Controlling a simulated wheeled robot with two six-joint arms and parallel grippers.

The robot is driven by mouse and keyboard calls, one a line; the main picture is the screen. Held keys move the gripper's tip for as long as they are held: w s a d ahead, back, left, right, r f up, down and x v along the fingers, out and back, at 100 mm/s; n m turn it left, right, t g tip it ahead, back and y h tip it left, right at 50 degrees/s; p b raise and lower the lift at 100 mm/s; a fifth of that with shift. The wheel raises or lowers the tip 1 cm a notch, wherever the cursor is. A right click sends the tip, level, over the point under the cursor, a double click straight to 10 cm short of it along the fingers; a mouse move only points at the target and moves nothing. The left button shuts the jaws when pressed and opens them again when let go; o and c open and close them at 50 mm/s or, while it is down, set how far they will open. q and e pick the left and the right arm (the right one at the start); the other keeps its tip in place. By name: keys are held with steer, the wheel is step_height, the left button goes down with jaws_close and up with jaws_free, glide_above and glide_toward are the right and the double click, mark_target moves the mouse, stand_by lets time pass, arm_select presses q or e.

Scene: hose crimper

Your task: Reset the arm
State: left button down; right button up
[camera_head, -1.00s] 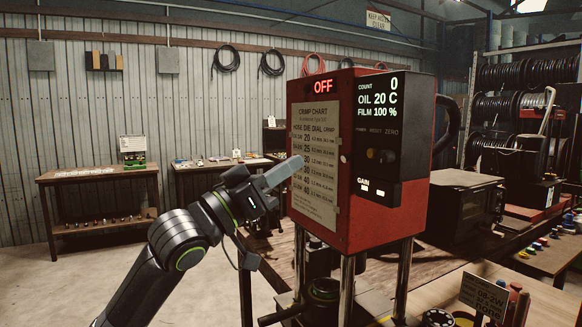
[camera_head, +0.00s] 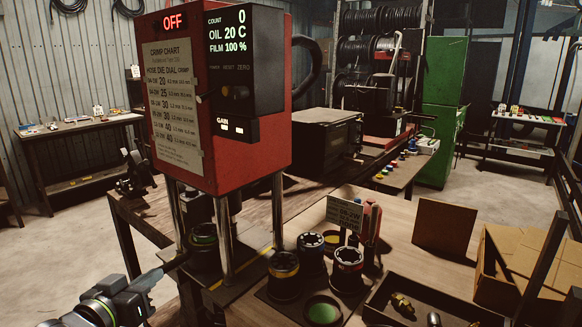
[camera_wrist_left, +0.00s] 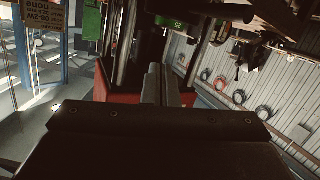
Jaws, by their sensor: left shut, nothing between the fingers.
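My left gripper (camera_head: 148,281) is at the lower left of the head view, with its arm coming in from the bottom left corner. Its fingers are shut and empty, and they also show in the left wrist view (camera_wrist_left: 161,84). The red crimper (camera_head: 246,158) stands on metal posts on the wooden bench, with its display reading OFF, count 0, oil 20 C and film 100 %. The gripper is in front and left of the crimper's lower part; I cannot tell whether it touches anything. My right gripper is not in view.
Several die sets, among them a yellow-ringed one (camera_head: 284,273), stand on the bench beside the crimper. A dark tray (camera_head: 378,309) with brass fittings and a cardboard box (camera_head: 513,262) are at the right. A small sign (camera_head: 344,213) stands behind the dies.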

arm_select(q)
steer(key=s+a+f+n+g+y, duration=0.1)
steer(key=s+f+g+y, duration=0.15)
steer(key=s+f, duration=0.55)
steer(key=s+a+f+g+y, duration=0.1)
steer(key=s+a+f+g, duration=0.3)
steer(key=f, duration=0.7)
steer(key=s+d+f+g+y, duration=0.1)
steer(key=s+f+g, duration=0.25)
steer(key=s, duration=0.55)
steer(key=s+f+g+y, duration=0.1)
steer(key=s+f+g, duration=0.1)
steer(key=s+f, duration=0.5)
steer(key=s+a+f+g, duration=0.1)
steer(key=s+f, duration=0.1)
steer(key=f, duration=1)
steer(key=s+f, duration=0.2)
steer(key=f, duration=1)
steer(key=s+d+f+g, duration=0.1)
steer(key=s+f, duration=1.3)
steer(key=f, duration=0.1)
steer(key=shift+h, duration=0.35)
steer(key=c, duration=2.1)
jaws_free()
steer(key=shift+c, duration=0.2)
